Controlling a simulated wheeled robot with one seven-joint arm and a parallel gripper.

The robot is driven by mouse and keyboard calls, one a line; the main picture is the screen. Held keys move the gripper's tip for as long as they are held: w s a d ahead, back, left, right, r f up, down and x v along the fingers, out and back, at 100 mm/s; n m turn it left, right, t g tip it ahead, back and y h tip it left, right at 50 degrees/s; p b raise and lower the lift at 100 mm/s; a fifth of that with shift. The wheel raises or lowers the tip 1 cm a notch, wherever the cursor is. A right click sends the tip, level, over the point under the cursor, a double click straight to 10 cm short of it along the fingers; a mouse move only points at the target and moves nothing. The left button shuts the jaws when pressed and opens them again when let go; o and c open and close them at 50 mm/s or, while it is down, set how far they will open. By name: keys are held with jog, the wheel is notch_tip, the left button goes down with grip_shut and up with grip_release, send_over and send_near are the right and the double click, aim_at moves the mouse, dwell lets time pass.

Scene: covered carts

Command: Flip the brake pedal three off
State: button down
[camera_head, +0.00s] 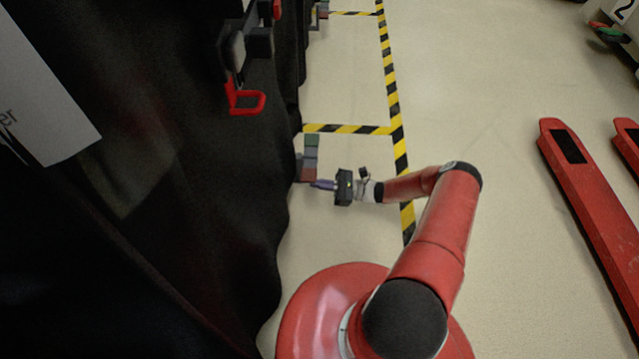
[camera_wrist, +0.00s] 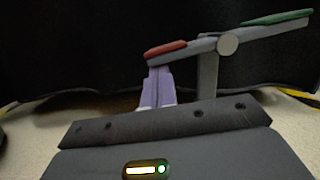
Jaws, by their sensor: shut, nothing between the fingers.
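A brake pedal (camera_wrist: 205,46) shows in the wrist view as a grey rocking bar on an upright post with a round pivot. Its red pad (camera_wrist: 167,49) is at the lower left end, and its green pad (camera_wrist: 278,18) is at the raised right end. In the head view the pedal (camera_head: 310,154) stands low beside the black cart cover. My gripper (camera_head: 318,184) is shut and empty, with its purple fingertips (camera_wrist: 158,72) right at the red end, just below the pad. I cannot tell whether they touch it.
The black cover (camera_head: 220,190) hangs along the left, with a red hooked handle (camera_head: 246,100) above. Another pedal (camera_head: 319,12) is farther back. Yellow-black tape (camera_head: 392,95) marks the pale floor. Red forks (camera_head: 590,210) lie at the right. The floor between is clear.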

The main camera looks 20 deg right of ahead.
jog(key=shift+s+a+r+m+t+h+p, duration=0.15)
jog(key=shift+r+m+t, duration=0.3)
jog(key=shift+m, duration=0.5)
jog(key=shift+s+d+r+m+t+h+p, duration=0.1)
jog(key=shift+r+m+t+p, duration=0.1)
jog(key=shift+r+m, duration=0.6)
jog(key=shift+s+a+r+m+t+h+p, duration=0.1)
jog(key=shift+r+m+t+h+p, duration=0.2)
jog(key=shift+m, duration=0.85)
